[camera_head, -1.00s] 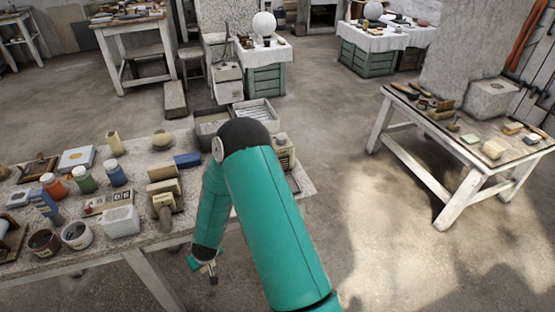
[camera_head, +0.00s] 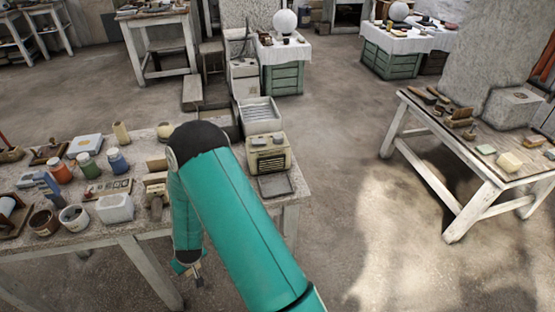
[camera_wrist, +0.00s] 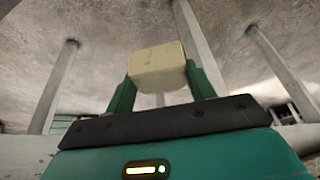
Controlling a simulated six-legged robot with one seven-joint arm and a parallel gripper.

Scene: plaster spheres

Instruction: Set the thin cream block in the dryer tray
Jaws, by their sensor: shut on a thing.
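In the wrist view a cream block (camera_wrist: 157,67) sits between the two green fingers of my gripper (camera_wrist: 160,82), which is shut on it. In the head view my gripper (camera_head: 191,269) hangs low, in front of and below the left table's front edge; the block is hard to make out there. A beige dryer-like box with a slatted front (camera_head: 268,153) stands at the right end of that table. A flat grey tray (camera_head: 275,186) lies at its front, looking empty.
The left table (camera_head: 150,222) carries jars, a white tub (camera_head: 115,208) and small blocks. A white ribbed tray (camera_head: 260,116) stands behind the beige box. Another table (camera_head: 480,160) with tools stands right. Floor between the tables is clear. Table legs and underside show in the wrist view.

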